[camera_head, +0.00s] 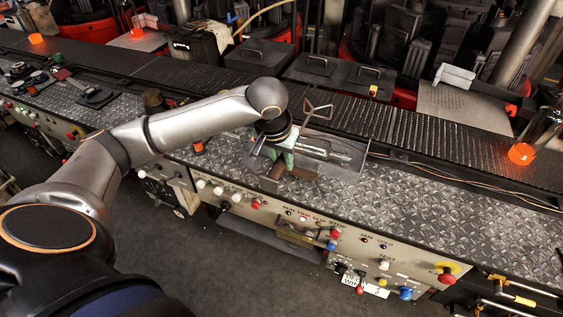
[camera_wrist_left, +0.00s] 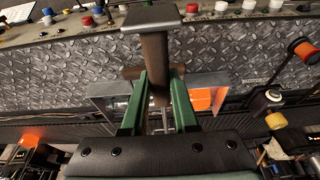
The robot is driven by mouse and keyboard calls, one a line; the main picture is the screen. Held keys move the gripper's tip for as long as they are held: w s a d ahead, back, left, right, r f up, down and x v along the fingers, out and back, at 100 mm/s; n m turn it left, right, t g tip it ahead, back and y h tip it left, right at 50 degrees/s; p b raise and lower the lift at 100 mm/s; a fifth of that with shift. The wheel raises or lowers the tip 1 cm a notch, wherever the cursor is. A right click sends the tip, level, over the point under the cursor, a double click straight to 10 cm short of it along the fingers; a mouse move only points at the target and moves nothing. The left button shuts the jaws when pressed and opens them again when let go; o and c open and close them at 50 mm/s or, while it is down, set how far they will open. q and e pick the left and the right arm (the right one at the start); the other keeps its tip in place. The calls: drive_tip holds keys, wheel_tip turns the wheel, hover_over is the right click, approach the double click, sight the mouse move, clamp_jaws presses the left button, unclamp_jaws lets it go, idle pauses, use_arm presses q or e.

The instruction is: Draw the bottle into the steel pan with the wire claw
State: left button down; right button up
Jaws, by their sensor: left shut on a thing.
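My left gripper (camera_head: 284,160) is over the near part of the machine deck, shut on a brown wooden handle, which stands between its two green fingers (camera_wrist_left: 157,95) in the left wrist view. The handle (camera_wrist_left: 154,60) has a brown crosspiece and a flat grey end plate. The steel pan (camera_head: 350,171) lies just right of the gripper in the head view; its grey wall (camera_wrist_left: 107,96) shows behind the fingers. A shiny, elongated clear thing (camera_head: 330,150), perhaps the bottle, lies at the pan. A thin metal loop (camera_head: 318,107) rises behind it; I cannot tell whether it is the claw.
A glass with a glowing orange base (camera_head: 522,153) stands on the dark conveyor (camera_head: 420,137) at right. An orange spool (camera_head: 198,147) stands left of my gripper. The tread-plate deck (camera_head: 440,202) at right is clear.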

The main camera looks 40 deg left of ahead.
use_arm(q)
drive_tip(key=shift+w+a+r, duration=0.1)
drive_tip(key=shift+w+r, duration=0.2)
drive_tip(key=shift+r, duration=1.05)
drive_tip(key=shift+w+a+r, duration=0.1)
drive_tip(key=shift+w+r, duration=0.2)
drive_tip(key=shift+r, duration=1)
drive_tip(key=shift+w+r, duration=0.3)
drive_tip(key=shift+r, duration=1.05)
